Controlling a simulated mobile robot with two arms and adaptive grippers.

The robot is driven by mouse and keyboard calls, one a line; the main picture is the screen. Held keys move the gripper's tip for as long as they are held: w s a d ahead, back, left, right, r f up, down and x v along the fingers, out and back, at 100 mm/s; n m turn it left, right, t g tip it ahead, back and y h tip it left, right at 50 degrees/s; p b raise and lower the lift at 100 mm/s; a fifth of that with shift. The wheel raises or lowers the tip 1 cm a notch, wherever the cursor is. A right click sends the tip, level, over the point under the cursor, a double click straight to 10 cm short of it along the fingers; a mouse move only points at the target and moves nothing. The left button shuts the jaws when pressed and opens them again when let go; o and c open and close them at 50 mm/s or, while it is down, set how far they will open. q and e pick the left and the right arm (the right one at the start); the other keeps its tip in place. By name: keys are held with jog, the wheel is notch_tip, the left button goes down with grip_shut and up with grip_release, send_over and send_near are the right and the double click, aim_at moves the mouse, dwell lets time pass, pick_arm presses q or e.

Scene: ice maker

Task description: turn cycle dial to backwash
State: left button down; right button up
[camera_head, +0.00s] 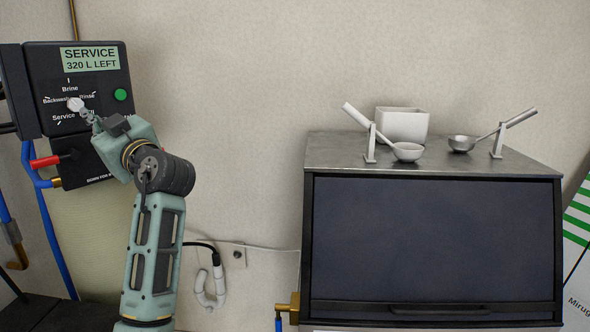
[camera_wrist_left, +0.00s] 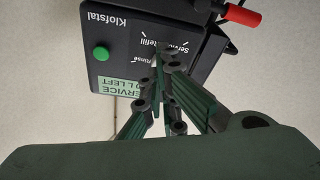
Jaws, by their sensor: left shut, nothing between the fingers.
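The cycle dial (camera_head: 75,104) is a small light knob on the front of a black control box (camera_head: 45,62). Labels around it include Brine, Backwash, Rinse and Service. The display (camera_head: 90,60) reads "SERVICE 320 L LEFT". My left gripper (camera_head: 90,116) is shut, with its tips at the lower right of the dial; I cannot tell if they touch it. In the left wrist view, the box appears upside down and my left gripper's fingers (camera_wrist_left: 160,75) cover the dial. The dial's exact pointing direction is unclear. My right gripper is not in view.
A green button (camera_head: 121,95) sits right of the dial. A red-handled valve (camera_head: 45,162) and blue pipes are below left. An ice maker (camera_head: 430,245) with two scoops and a white bin (camera_head: 402,125) stands to the right.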

aim_at(76, 104)
pick_arm(q)
jog(key=w+a, duration=0.1)
jog(key=w+a+n+p, duration=0.1)
jog(key=a, duration=0.1)
jog(key=w+a+n+g+p, duration=0.1)
jog(key=w+a, duration=0.1)
jog(key=shift+a+y, duration=0.15)
jog(key=shift+y, duration=0.15)
jog(key=shift+r+n, duration=0.1)
jog(key=shift+n, duration=0.2)
jog(key=shift+s+r, duration=0.1)
jog(key=shift+r, duration=0.1)
dwell(0.4)
